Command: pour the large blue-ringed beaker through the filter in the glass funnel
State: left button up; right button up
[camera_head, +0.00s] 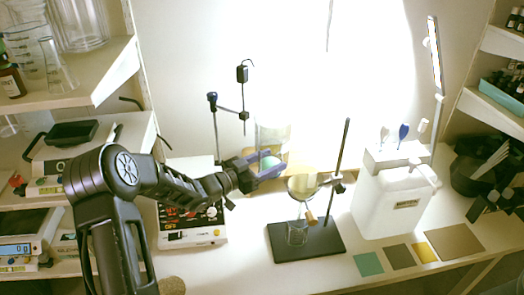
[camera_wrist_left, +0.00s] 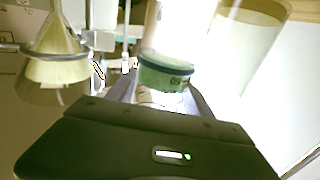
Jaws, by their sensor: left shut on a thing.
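In the left wrist view, a blue ring and greenish band (camera_wrist_left: 165,72) show between my fingers. The glass funnel (camera_head: 302,187) with a pale filter sits in a ring on a stand, lower and to the right of the beaker; it also shows in the left wrist view (camera_wrist_left: 55,48). A small glass vessel (camera_head: 297,232) stands under the funnel on the dark stand base (camera_head: 325,245).
A hotplate stirrer (camera_head: 190,238) stands left of the stand. A white container (camera_head: 390,205) stands right of it, with coloured tiles (camera_head: 398,256) in front. A dark angular shape (camera_head: 492,203) at the right edge seems to be my right gripper, beside a black pot (camera_head: 470,175).

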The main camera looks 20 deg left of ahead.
pick_arm(q)
jog(key=shift+s+d+f+m+g+h, duration=0.1)
jog(key=shift+m+g+h, duration=0.25)
jog(key=shift+h, duration=0.25)
jog(key=shift+d+m, duration=0.15)
jog(key=shift+m, duration=0.2)
